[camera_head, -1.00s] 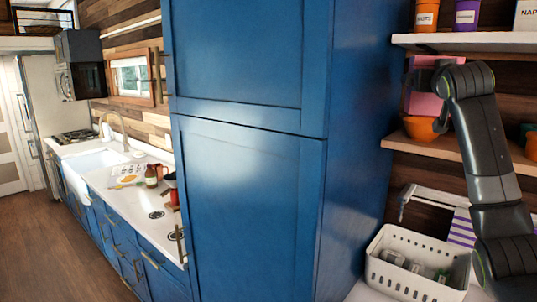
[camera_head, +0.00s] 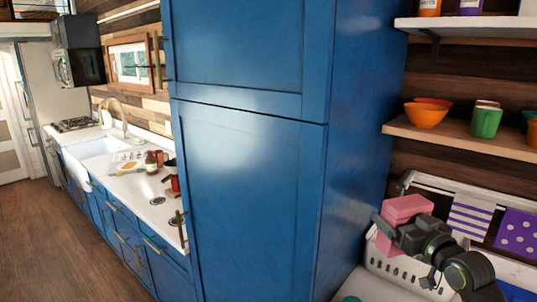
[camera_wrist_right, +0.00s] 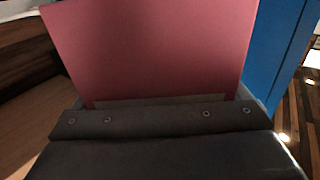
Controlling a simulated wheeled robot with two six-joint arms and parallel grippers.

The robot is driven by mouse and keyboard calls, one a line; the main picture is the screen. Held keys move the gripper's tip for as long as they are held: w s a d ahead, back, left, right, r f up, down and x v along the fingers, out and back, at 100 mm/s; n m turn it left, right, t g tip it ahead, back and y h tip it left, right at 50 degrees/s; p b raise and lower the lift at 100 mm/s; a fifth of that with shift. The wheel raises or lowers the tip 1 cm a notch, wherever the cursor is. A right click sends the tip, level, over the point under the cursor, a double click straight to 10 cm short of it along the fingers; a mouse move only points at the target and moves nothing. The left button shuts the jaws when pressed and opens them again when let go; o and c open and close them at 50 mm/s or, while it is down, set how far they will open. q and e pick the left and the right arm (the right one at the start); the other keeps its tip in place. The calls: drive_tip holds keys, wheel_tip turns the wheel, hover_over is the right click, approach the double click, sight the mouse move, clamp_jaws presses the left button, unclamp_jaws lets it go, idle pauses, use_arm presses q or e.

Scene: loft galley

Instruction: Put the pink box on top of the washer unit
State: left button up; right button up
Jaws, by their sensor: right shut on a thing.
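The pink box (camera_head: 407,207) is held by my right gripper (camera_head: 398,232) at the lower right of the head view, in front of the back wall and over the white basket. In the right wrist view the pink box (camera_wrist_right: 150,50) fills the upper middle, just beyond the dark gripper (camera_wrist_right: 158,105), which is shut on it. A white surface (camera_head: 352,283) at the bottom right appears to be the top of the washer unit; most of it is hidden or out of frame. My left gripper is not in view.
A white perforated basket (camera_head: 388,268) stands under the box, partly hidden by my arm. A wooden shelf (camera_head: 455,138) above holds an orange bowl (camera_head: 426,115) and a green cup (camera_head: 486,122). Striped and dotted purple cloths (camera_head: 472,216) hang behind.

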drive_tip(key=s+a+f+n+g+y, duration=0.15)
drive_tip(key=s+a+f+y, duration=0.25)
drive_tip(key=s+f, duration=0.75)
drive_tip(key=shift+s+a+n, duration=0.65)
drive_tip(key=shift+s+a, duration=2.85)
drive_tip(key=shift+s, duration=2.9)
wheel_tip(320, 180, down, 14)
drive_tip(key=b, duration=1.4)
drive_tip(key=shift+a, duration=0.25)
